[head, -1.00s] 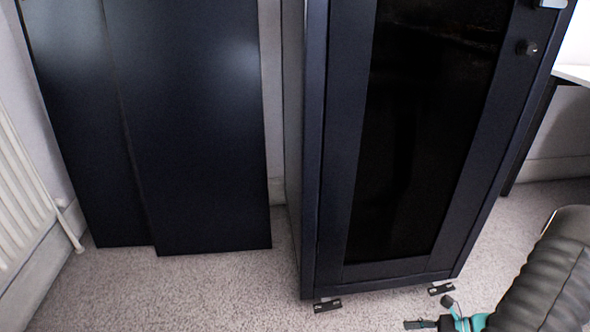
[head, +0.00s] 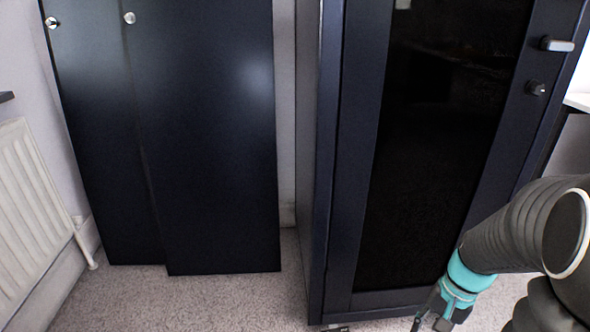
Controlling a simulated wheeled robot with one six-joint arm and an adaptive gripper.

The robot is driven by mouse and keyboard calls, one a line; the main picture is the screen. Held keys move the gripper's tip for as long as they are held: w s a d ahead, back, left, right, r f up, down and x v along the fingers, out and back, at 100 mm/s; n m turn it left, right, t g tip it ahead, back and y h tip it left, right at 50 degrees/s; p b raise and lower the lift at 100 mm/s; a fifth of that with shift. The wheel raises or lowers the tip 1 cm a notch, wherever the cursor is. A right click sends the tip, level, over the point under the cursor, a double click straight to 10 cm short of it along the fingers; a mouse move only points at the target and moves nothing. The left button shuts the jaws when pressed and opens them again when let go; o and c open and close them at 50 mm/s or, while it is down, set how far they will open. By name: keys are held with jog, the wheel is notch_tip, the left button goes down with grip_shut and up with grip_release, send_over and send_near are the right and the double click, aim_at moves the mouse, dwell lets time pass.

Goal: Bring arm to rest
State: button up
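My gripper (head: 431,325) is at the bottom right of the head view, at the end of my dark ribbed arm with a teal wrist band. It shows in front of the lower part of the dark cabinet. Its fingertips are small and run to the picture's lower edge, so I cannot tell whether it is open or shut. I see no thing held in it.
A dark cabinet (head: 338,170) with a glass door, handle (head: 557,44) and knob (head: 536,88) stands right of centre. Two dark panels (head: 205,150) lean at the left wall beside a white radiator (head: 35,200). Carpet (head: 200,300) is clear in front of the panels.

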jog(key=s+a+r+n+t+h+p, duration=0.1)
jog(key=a+r+n+t, duration=0.1)
jog(key=r, duration=0.5)
jog(key=s+a+r+n+t+p, duration=0.2)
jog(key=a+r+n, duration=0.1)
jog(key=a+r, duration=0.2)
jog(key=s+a+r+n+t+h+p, duration=0.1)
jog(key=a+r, duration=0.3)
jog(key=r, duration=0.5)
jog(key=shift+s+a+r+n+t+h, duration=0.15)
jog(key=shift+s+n+t+h, duration=0.15)
jog(key=shift+s+n+t, duration=0.4)
jog(key=shift+w, duration=0.1)
jog(key=shift+o, duration=0.8)
